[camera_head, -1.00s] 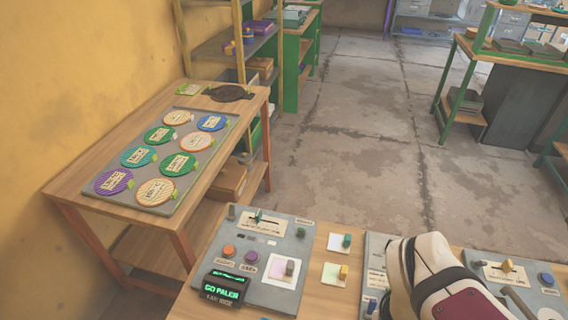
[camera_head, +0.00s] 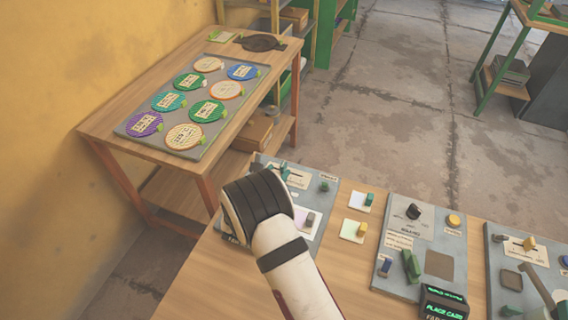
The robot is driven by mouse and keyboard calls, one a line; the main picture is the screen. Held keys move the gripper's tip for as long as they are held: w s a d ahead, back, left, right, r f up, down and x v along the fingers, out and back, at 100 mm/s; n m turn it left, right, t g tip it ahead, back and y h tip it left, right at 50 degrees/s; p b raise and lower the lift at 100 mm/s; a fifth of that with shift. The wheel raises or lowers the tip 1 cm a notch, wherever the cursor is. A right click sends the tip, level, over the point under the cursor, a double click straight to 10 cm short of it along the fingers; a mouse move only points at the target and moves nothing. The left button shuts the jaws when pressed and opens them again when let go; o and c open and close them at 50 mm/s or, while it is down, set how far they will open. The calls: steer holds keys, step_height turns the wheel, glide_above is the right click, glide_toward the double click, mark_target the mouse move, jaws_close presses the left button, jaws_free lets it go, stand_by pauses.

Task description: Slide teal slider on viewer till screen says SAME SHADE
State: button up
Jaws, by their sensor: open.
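The viewer is a grey panel (camera_head: 326,207) at the left end of the front bench, partly covered by my arm. Its teal slider (camera_head: 284,170) shows as a small upright knob on a pale labelled strip near the panel's back edge. A pale lilac card with a grey block (camera_head: 310,220) on it lies on the panel's right part. The viewer's screen and round buttons are hidden behind my arm, so its text cannot be read. My arm's white link with a black ribbed joint crosses in front of the panel.
Two small cards with blocks (camera_head: 352,231) lie right of the viewer. Further right are a second panel (camera_head: 403,213) with a screen reading PLACE CARD, and a third panel (camera_head: 520,265). A side table (camera_head: 110,125) at left holds a tray of several coloured discs.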

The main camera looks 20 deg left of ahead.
mark_target(282, 167)
steer(key=x, duration=0.5)
steer(key=shift+w, duration=0.15)
jaws_close()
stand_by(1.2)
